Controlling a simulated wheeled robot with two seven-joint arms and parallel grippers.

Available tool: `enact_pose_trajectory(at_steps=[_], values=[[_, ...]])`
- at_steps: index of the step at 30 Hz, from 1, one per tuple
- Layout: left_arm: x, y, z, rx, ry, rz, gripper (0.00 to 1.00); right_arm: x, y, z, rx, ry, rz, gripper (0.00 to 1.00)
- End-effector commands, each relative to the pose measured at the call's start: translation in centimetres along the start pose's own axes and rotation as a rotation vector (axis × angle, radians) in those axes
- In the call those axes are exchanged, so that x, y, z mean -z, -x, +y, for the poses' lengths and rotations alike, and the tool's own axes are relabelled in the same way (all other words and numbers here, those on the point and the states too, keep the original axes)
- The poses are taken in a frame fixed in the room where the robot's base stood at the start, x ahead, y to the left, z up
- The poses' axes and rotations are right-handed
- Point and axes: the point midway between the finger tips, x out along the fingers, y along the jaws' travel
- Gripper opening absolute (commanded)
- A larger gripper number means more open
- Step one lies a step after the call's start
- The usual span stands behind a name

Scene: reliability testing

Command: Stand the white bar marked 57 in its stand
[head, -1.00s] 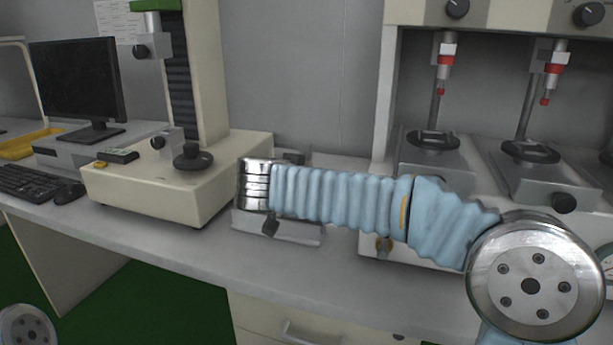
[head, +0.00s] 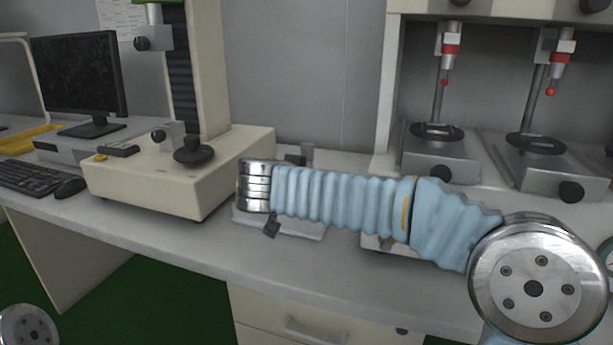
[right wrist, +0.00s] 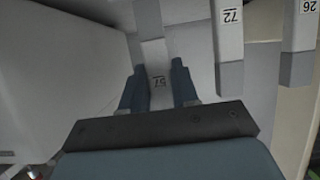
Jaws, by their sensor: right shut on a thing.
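The white bar marked 57 (right wrist: 157,66) is between the two blue-grey fingers of my right gripper (right wrist: 158,88) in the right wrist view. The gripper is shut on it near its number, and a grey section of the bar shows toward the top edge. In the head view my right arm reaches left across the bench, and its wrist hides most of the gripper and the bar. A light grey stand (head: 305,229) shows partly behind and below that wrist. I cannot tell whether the bar touches it. My left gripper is out of view.
White bars marked 72 (right wrist: 229,32) and 26 (right wrist: 303,24), with grey ends, are right of the held bar. A cream column instrument (head: 165,172) stands left of my wrist, and a two-station machine (head: 440,160) stands behind my forearm. The bench front (head: 190,245) is clear.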

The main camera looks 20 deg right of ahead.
Motion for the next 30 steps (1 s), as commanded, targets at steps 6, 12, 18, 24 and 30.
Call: enact_pose_trajectory(at_steps=[6, 12, 18, 24, 30], values=[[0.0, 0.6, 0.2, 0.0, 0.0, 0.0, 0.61, -0.1, 0.1, 0.0, 0.0, 0.0, 0.0, 0.0], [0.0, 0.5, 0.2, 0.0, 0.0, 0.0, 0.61, -0.1, 0.1, 0.0, 0.0, 0.0, 0.0, 0.0], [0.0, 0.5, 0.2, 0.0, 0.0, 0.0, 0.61, -0.4, 0.0, 0.0, 0.0, 0.001, 0.0, 0.0], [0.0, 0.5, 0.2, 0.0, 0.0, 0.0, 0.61, -1.0, -0.3, 0.0, 0.0, 0.002, -0.001, 0.0], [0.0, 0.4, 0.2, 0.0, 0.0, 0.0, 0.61, -1.6, -0.5, 0.0, 0.0, 0.001, -0.001, 0.0]])
